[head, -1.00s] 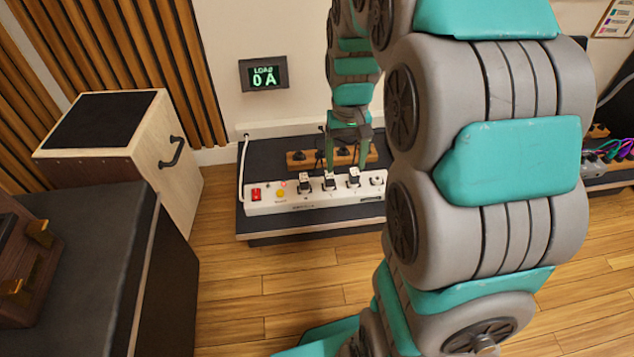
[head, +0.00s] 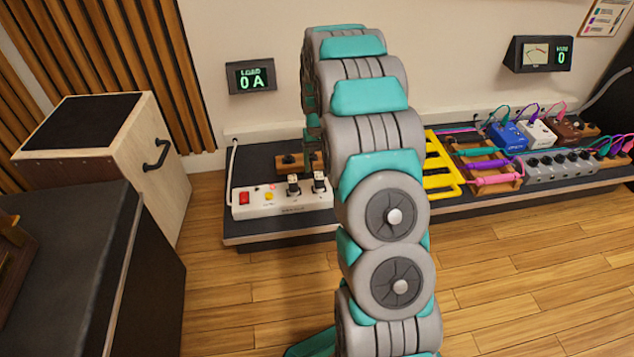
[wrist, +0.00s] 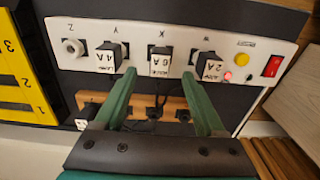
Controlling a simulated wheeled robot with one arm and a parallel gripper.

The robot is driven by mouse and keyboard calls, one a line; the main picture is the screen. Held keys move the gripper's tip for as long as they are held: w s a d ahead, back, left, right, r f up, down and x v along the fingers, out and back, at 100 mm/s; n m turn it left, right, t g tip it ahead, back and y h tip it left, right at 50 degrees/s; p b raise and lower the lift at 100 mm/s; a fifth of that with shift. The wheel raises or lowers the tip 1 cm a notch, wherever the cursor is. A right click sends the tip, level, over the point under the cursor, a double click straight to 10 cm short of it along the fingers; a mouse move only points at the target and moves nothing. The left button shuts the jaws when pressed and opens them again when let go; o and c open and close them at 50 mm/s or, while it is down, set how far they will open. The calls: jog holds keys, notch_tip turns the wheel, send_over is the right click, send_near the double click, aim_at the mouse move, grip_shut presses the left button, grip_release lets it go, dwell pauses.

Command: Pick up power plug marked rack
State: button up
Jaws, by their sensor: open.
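In the wrist view, the plugs read about 4A (wrist: 110,57), 6A (wrist: 160,62) and 2A (wrist: 208,66). Their names are too small to read, so I cannot tell which is marked rack. My gripper (wrist: 158,75) is open, its green fingers on either side of the middle plug's front end, with nothing visibly held. In the head view, the strip (head: 265,212) shows two plugs; my arm hides its right part.
A wooden block (wrist: 175,103) with black cables lies beside the strip. A yellow rack (head: 440,180), pedals (head: 508,137) and a grey mixer-like box (head: 550,170) stand to the right. A load display (head: 251,77) reads 0 A. A cajon (head: 120,150) stands left; the front floor is clear.

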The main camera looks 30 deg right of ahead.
aim_at(319, 175)
notch_tip(319, 175, down, 6)
jog(key=shift+s+f+b, duration=0.1)
jog(key=shift+b, duration=0.35)
grip_shut()
dwell(0.4)
